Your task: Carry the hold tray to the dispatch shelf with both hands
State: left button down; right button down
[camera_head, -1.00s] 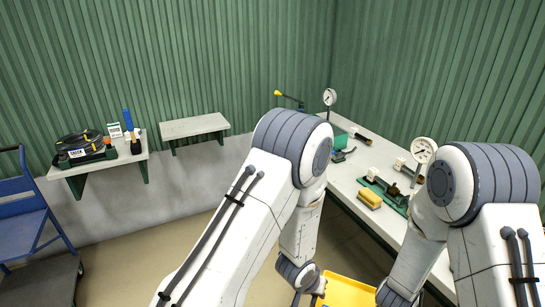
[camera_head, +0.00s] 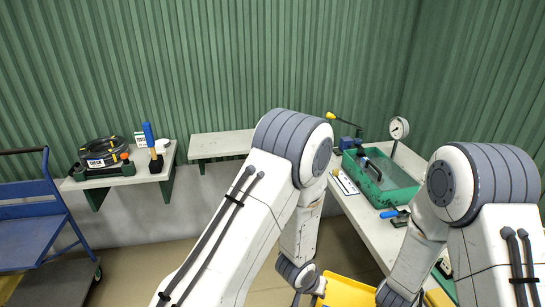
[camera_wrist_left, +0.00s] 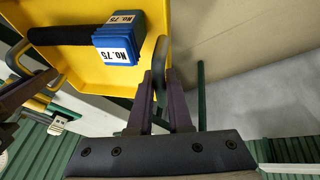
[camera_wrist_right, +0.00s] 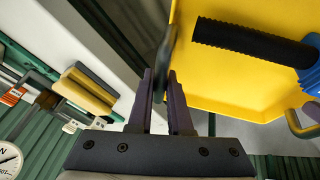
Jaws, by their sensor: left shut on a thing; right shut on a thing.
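The yellow hold tray (camera_head: 348,292) shows at the bottom of the head view, held between my two grippers. In the left wrist view, the tray (camera_wrist_left: 85,68) carries a blue block (camera_wrist_left: 120,45) labelled No.75 with a black handle. My left gripper (camera_wrist_left: 160,80) is shut on the tray's dark handle. My right gripper (camera_wrist_right: 163,80) is shut on the handle at the other side of the tray (camera_wrist_right: 225,75). Two wall shelves show: a bare one (camera_head: 220,144) and one with goods (camera_head: 125,178). Which is the dispatch shelf I cannot tell.
A blue cart (camera_head: 32,225) stands at the far left. The workbench (camera_head: 357,208) at the right holds a green tray (camera_head: 385,180) and a gauge (camera_head: 399,129). Floor shows between shelves and bench.

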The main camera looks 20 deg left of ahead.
aim_at(227, 141)
jog(key=u, duration=0.3)
jog(key=i, duration=1)
jog(key=u, duration=0.6)
jog(key=i, duration=0.9)
jog(key=u, duration=0.3)
